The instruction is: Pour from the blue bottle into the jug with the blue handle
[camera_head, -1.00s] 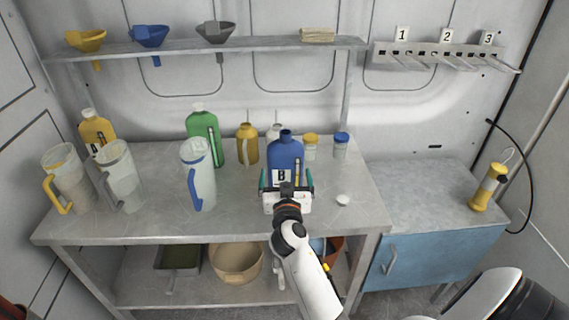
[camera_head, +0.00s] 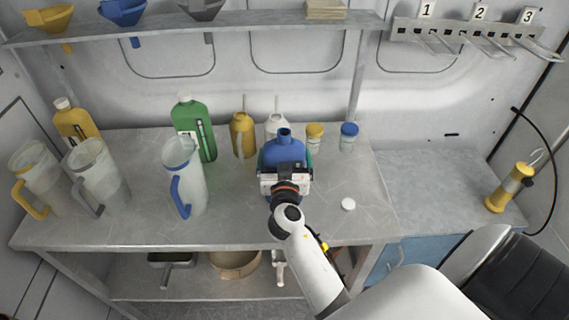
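The blue bottle (camera_head: 284,148) stands uncapped and upright on the workbench, right of the jugs. My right gripper (camera_head: 285,168) is at its front, with the teal fingers along its two sides. The gripper body hides the bottle's lower front and label. I cannot tell whether the fingers press on it. The jug with the blue handle (camera_head: 187,180) stands upright to the left, its blue handle toward the front. My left gripper is not in view.
A grey-handled jug (camera_head: 100,172) and a yellow-handled jug (camera_head: 42,175) stand further left. A green bottle (camera_head: 196,128) is behind the blue-handled jug. A white cap (camera_head: 348,204) lies right of the blue bottle. Bench between jug and bottle is clear.

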